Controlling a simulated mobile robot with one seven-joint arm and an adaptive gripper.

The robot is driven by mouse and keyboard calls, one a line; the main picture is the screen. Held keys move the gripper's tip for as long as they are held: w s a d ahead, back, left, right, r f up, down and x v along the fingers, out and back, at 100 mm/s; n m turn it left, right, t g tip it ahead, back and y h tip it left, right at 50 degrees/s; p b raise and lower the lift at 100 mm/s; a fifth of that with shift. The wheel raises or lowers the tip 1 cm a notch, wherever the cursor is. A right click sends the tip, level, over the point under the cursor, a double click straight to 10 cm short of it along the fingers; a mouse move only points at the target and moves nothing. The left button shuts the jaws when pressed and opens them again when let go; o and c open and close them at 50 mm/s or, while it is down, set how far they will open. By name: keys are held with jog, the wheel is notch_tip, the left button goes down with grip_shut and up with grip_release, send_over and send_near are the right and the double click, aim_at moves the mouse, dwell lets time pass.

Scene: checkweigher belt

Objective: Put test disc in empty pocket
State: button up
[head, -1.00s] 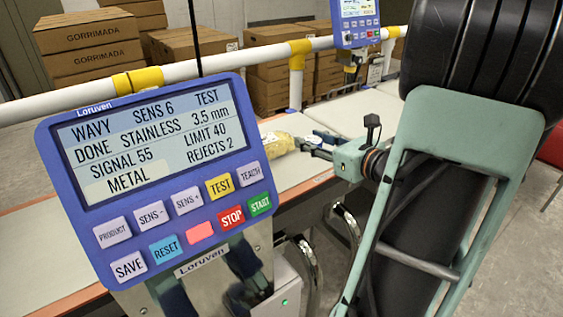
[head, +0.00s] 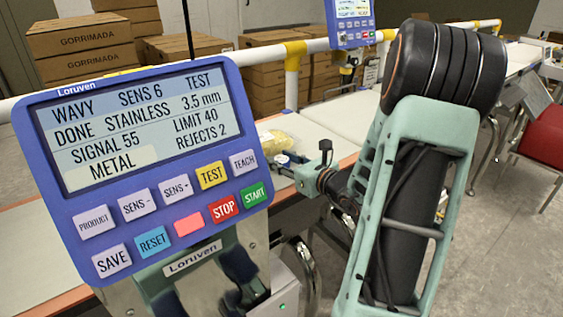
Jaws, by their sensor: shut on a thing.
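My gripper (head: 282,160) is in the middle of the head view, over the near edge of the conveyor, just right of the blue control panel (head: 145,165). Its fingers point left and are partly hidden by the panel's edge. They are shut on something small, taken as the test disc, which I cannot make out. No pocket or disc holder can be made out in this view. The panel screen reads TEST, DONE, STAINLESS 3.5 mm, SIGNAL 55, LIMIT 40, REJECTS 2, METAL.
A yellow bag (head: 288,143) lies on the pale belt (head: 335,118) just behind my gripper. A white rail with yellow joints (head: 297,48) runs behind. A second panel (head: 349,22) stands farther back. Stacked cartons (head: 85,40) and a red chair (head: 545,137) are farther off.

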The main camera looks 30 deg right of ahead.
jog(key=shift+f, duration=0.1)
jog(key=o, duration=1.2)
jog(key=shift+c, duration=0.2)
